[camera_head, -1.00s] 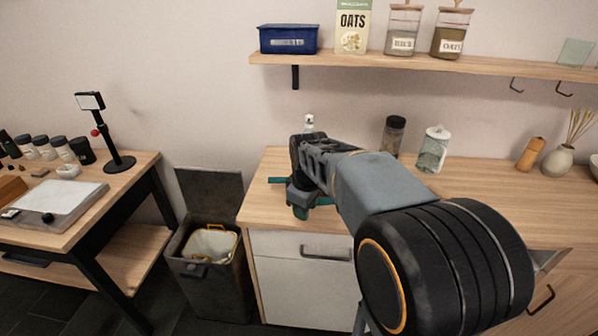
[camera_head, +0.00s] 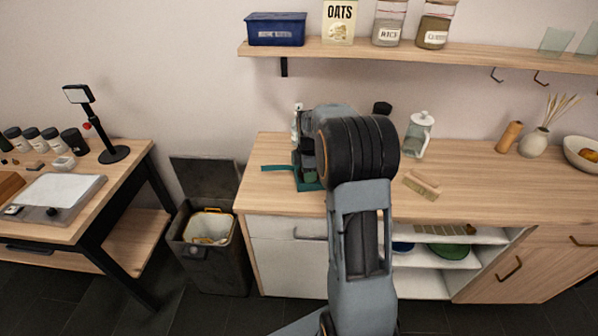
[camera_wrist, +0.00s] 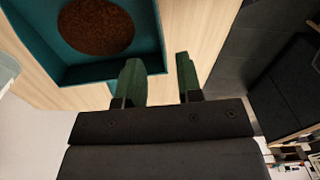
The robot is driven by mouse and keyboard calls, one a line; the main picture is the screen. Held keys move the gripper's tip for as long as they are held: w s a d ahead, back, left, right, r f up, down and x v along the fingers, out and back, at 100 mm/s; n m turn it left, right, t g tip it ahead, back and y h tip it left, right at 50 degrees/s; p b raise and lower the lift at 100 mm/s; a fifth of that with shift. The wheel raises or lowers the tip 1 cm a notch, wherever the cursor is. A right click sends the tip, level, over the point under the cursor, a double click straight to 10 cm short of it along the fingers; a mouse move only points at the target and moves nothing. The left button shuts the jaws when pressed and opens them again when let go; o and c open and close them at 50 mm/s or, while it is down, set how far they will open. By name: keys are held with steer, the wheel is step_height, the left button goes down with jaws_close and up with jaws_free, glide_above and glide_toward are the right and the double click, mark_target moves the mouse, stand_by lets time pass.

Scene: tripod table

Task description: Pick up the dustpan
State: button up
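The teal dustpan (camera_head: 277,168) lies on the counter near its left end, mostly hidden behind my arm in the head view. Its handle sticks out to the left. In the wrist view the dustpan (camera_wrist: 75,73) fills the upper left, with a round brown heap (camera_wrist: 97,27) in its pan. In the head view the fingers are largely hidden by my arm.
A wooden brush (camera_head: 422,184) and a lidded glass jar (camera_head: 418,136) stand right of my arm on the counter (camera_head: 480,190). An open bin (camera_head: 208,250) is left of the cabinet. A shelf (camera_head: 450,56) with jars hangs above. The counter's middle right is clear.

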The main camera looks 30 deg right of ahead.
mark_target(309, 185)
steer(key=shift+s+f, duration=0.1)
steer(key=shift+f, duration=2.7)
steer(key=shift+c, duration=0.5)
jaws_close()
